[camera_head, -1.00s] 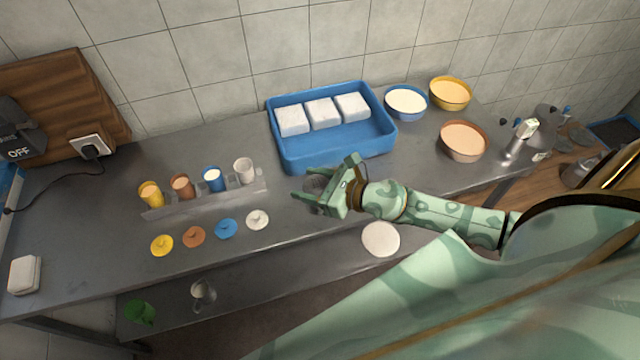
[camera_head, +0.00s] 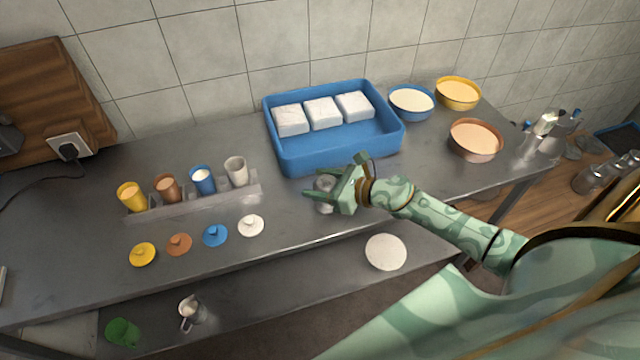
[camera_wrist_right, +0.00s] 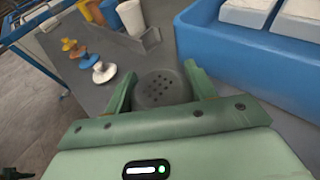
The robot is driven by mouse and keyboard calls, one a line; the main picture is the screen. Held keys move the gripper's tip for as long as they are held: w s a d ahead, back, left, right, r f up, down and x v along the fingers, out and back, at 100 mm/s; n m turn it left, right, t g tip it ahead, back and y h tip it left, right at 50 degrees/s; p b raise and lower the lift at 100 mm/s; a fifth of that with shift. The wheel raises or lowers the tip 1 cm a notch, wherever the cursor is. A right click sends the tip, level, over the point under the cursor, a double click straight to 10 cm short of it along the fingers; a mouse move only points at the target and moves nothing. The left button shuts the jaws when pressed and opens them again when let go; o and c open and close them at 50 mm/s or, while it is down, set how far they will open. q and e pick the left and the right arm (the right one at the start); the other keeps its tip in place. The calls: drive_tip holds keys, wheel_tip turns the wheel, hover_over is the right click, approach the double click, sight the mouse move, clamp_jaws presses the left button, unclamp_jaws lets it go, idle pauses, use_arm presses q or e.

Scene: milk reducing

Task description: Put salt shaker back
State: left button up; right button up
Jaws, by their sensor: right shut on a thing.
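The salt shaker (camera_wrist_right: 160,88) has a grey round top with several dark holes. In the right wrist view it stands between the two fingers of my right gripper (camera_wrist_right: 160,92), which is shut on it. In the head view the shaker (camera_head: 325,183) is partly hidden by my right gripper (camera_head: 328,192), in front of the blue tray. The shaker looks upright on or just above the grey counter; I cannot tell which. My left gripper does not show.
A blue tray (camera_head: 345,150) with three white blocks stands behind. A rack (camera_head: 195,205) with several coloured cups stands left, with coloured lids in front, including a white lid (camera_head: 251,225). Bowls, including an orange one (camera_head: 476,140), stand right. The counter between rack and gripper is clear.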

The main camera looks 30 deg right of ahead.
drive_tip(key=shift+f, duration=0.1)
drive_tip(key=o, duration=1.1)
drive_tip(key=shift+r, duration=0.25)
drive_tip(key=v, duration=1.2)
drive_tip(key=shift+f+b, duration=0.15)
drive_tip(key=shift+b, duration=0.15)
